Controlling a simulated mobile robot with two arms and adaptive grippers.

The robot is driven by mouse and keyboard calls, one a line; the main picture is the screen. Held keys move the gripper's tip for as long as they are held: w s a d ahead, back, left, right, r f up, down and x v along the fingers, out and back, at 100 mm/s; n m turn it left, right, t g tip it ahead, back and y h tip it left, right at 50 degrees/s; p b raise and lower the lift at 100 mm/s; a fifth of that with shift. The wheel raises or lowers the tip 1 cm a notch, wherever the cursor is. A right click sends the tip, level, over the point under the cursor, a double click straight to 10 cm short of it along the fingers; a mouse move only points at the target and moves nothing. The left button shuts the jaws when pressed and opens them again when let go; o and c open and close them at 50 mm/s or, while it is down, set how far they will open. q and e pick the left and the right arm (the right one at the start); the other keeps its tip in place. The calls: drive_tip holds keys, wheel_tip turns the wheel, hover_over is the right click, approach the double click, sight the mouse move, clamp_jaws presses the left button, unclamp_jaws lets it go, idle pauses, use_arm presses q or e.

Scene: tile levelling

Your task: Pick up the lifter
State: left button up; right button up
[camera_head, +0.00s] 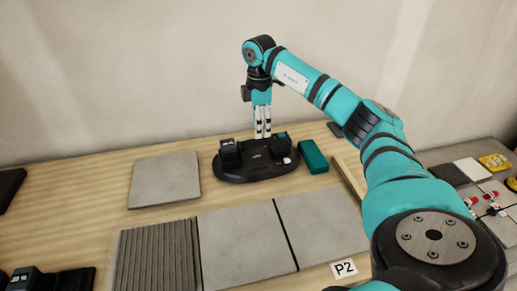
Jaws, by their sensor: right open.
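A black device with an oval base and raised blocks on top, which looks like the lifter (255,174), stands on the wooden table toward the back, near the wall. My right gripper (263,134) points straight down over it, its pale fingertips at or just above the middle of the device. The fingers look close together from this angle, and nothing shows between them. I cannot tell whether they touch the device. My left gripper is not in view.
A grey tile (164,180) lies left of the device. Two large tiles (246,244) and a ribbed panel (157,258) lie in front. A teal block (313,157) and a wooden strip (349,177) are to the right.

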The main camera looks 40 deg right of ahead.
sight(258, 142)
drive_tip(key=shift+w+d+f, duration=0.1)
drive_tip(key=shift+w+f, duration=0.05)
drive_tip(key=shift+f, duration=3.25)
drive_tip(key=shift+f+p, duration=0.25)
drive_tip(key=shift+p, duration=0.2)
drive_tip(key=shift+c, duration=0.3)
clamp_jaws()
drive_tip(key=shift+w+r, duration=0.1)
